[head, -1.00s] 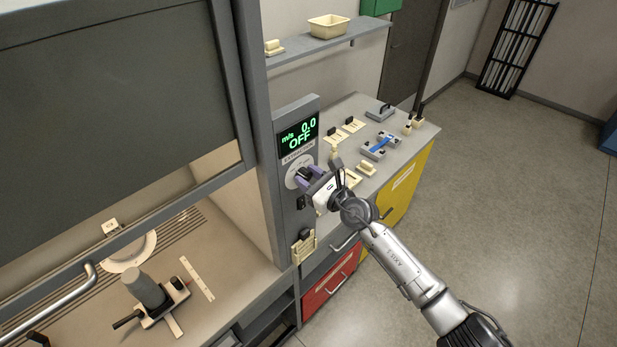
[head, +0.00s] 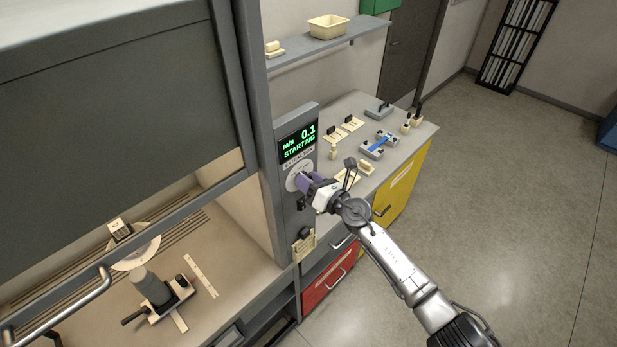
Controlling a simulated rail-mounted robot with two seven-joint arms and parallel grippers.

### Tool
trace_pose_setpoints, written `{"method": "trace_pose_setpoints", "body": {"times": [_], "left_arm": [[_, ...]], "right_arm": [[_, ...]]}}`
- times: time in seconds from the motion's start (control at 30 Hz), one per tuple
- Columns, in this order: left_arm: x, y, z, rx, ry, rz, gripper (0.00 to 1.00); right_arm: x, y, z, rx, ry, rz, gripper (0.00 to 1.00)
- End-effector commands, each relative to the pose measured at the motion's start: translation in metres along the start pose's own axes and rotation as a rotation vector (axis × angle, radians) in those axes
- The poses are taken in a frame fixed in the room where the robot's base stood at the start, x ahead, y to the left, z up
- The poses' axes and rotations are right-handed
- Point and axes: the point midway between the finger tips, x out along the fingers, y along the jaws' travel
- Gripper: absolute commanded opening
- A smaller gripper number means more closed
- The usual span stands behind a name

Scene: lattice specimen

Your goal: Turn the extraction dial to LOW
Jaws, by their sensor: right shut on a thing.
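The extraction dial has a pale round plate (head: 296,172) on the grey control panel (head: 284,215) at the right post of the fume hood. The display (head: 299,142) above it reads 0.1 m/s and STARTING in green. My right gripper (head: 304,181) is at the dial, shut on its knob. The purple fingers and white gripper body hide the knob and most of the dial's markings, so I cannot read its pointer. My left gripper is not in view.
The hood sash (head: 110,100) is partly raised over a bench with a clamp-like device (head: 155,293). A side bench (head: 395,150) with small parts stands right of the panel, above yellow and red drawers (head: 328,287).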

Motion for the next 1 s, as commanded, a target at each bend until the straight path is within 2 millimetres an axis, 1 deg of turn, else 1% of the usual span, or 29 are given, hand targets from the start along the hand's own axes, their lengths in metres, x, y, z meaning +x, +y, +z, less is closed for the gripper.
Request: {"method": "trace_pose_setpoints", "body": {"times": [0.1, 0.33, 0.87, 0.9, 1.0], "left_arm": [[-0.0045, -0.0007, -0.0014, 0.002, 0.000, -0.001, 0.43], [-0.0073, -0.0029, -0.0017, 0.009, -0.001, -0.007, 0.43], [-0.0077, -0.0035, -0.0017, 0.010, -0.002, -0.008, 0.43], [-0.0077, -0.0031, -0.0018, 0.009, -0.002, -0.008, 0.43], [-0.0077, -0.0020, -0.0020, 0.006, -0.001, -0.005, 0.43]], "right_arm": [[-0.0001, 0.0001, 0.0009, 0.058, 0.000, -0.001, 0.14], [-0.0001, -0.0005, -0.0001, 0.125, 0.001, -0.001, 0.14], [-0.0001, -0.0006, -0.0007, 0.145, 0.001, 0.000, 0.14], [-0.0001, -0.0006, -0.0007, 0.145, 0.001, 0.000, 0.40], [-0.0001, -0.0006, -0.0007, 0.145, 0.001, 0.000, 0.50]]}}
